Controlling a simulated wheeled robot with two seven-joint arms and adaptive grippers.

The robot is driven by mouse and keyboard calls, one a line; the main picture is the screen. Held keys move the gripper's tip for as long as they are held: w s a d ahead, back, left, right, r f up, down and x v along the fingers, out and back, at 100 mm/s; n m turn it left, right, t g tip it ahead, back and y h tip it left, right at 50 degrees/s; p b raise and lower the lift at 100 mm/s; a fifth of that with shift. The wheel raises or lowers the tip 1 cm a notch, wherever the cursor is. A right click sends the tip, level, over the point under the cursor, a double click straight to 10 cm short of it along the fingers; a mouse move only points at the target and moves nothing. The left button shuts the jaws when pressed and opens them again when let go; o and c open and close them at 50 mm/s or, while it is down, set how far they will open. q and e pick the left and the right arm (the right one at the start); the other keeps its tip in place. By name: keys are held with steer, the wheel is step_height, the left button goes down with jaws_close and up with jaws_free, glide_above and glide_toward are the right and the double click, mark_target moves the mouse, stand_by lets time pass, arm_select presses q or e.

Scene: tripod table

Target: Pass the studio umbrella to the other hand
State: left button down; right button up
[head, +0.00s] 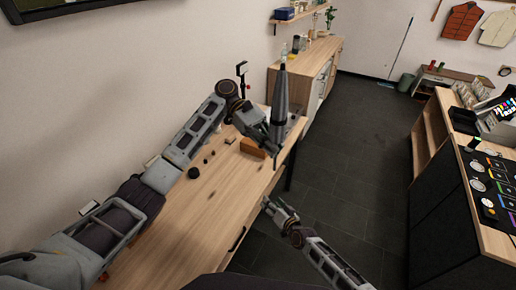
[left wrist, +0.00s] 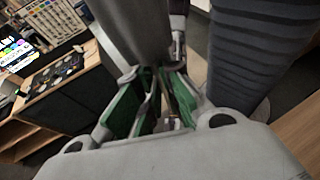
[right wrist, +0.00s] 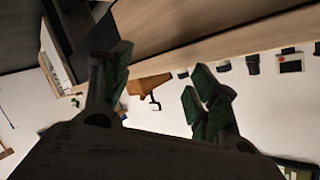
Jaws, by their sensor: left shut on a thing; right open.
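The studio umbrella (head: 281,92) is a folded, dark grey, tapering shape. It stands nearly upright above the far right end of the wooden table in the head view. My left gripper (head: 272,133) is shut on it near its lower part. In the left wrist view a grey body (left wrist: 135,28), which looks like the umbrella, narrows down between the green-padded fingers. My right gripper (head: 268,205) is open and empty, lower and nearer, just beyond the table's right edge. In the right wrist view its green-padded fingers (right wrist: 158,78) are apart with nothing between them.
The wooden table (head: 220,205) bears a brown block (head: 252,148) and several small dark items (head: 194,172). A wooden cabinet (head: 305,70) stands along the wall behind. A counter with colourful items (head: 490,185) is at right. The dark floor (head: 350,150) between is clear.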

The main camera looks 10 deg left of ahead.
steer(key=s+a+r+n+g, duration=0.1)
steer(key=s+a+r+n, duration=0.1)
steer(key=a, duration=0.3)
steer(key=s+a+r+n+g+y, duration=0.1)
steer(key=s+a+r+n, duration=0.1)
steer(key=a+r, duration=0.2)
steer(key=s+a+r+n+g+y, duration=0.1)
steer(key=s+a+r+n+g, duration=0.1)
steer(key=a+r, duration=0.2)
steer(key=shift+s+a, duration=0.2)
steer(key=shift+a, duration=0.5)
steer(key=shift+s+a, duration=0.15)
steer(key=shift+a, duration=0.5)
steer(key=s+d+r+m+t+h, duration=0.15)
steer(key=r+t+h, duration=0.25)
steer(key=r, duration=0.9)
steer(key=s+d+r+n+t+h, duration=0.1)
steer(key=s+r+t+h, duration=0.25)
steer(key=r, duration=0.95)
steer(key=m+t+h, duration=0.2)
steer(key=m+h, duration=0.6)
steer(key=m, duration=0.1)
glide_toward(276, 125)
steer(key=shift+w, duration=0.15)
steer(key=shift+x, duration=5.85)
